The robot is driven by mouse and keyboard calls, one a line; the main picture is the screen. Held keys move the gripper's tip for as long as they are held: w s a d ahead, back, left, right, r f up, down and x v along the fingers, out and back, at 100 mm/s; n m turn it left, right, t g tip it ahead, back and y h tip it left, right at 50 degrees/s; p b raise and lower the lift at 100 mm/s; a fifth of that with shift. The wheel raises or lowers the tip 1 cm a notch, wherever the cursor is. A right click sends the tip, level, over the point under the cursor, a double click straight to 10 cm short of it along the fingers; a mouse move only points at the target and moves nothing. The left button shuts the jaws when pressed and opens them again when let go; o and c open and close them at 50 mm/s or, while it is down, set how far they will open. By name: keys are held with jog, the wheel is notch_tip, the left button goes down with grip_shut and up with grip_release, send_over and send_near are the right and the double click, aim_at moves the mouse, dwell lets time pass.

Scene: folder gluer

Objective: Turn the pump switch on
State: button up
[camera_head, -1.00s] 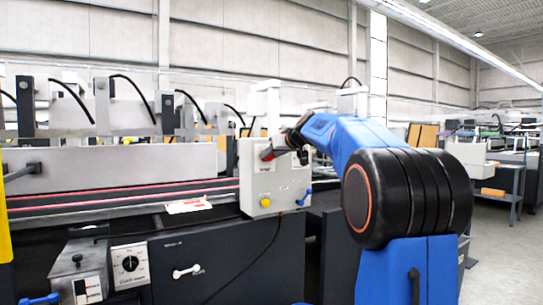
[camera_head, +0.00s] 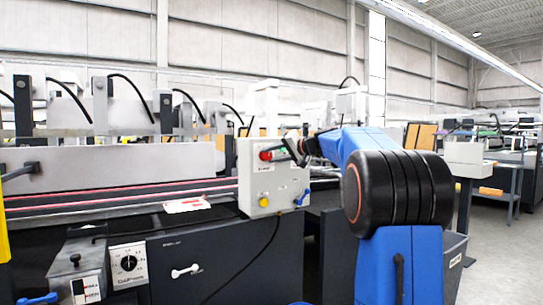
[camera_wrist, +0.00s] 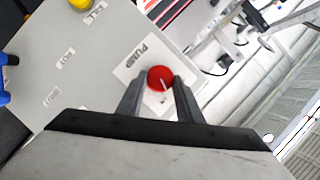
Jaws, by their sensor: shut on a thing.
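The pump switch is a round red knob (camera_wrist: 160,78) with a white pointer line, beside a "PUMP" label on a pale control box. In the wrist view my gripper (camera_wrist: 160,88) has one finger on each side of the knob, shut on it. The pointer slants slightly in that view. In the head view the red knob (camera_head: 266,155) shows at the upper part of the control box (camera_head: 250,185), and my gripper (camera_head: 281,153) reaches it from the right. The fingers hide part of the box face there.
A yellow button (camera_head: 264,202) and a blue handle (camera_head: 302,197) are lower on the box. A dark cable hangs below it. The machine bed with red lines (camera_head: 120,195) runs to the left. A dial panel (camera_head: 128,264) is at lower left. Open floor lies at right.

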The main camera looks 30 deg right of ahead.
jog(key=shift+d+f+m+t+y, duration=0.15)
jog(key=shift+m+y, duration=0.15)
jog(key=shift+m, duration=0.35)
jog(key=shift+a+f+m+t+y, duration=0.15)
jog(key=shift+m+y, duration=0.15)
jog(key=shift+m, duration=0.35)
jog(key=shift+d+r, duration=0.1)
jog(key=o, duration=1)
jog(key=shift+s, duration=0.1)
jog(key=v, duration=1.7)
jog(key=shift+s+d, duration=0.1)
jog(key=shift+d, duration=0.05)
jog(key=shift+f, duration=0.2)
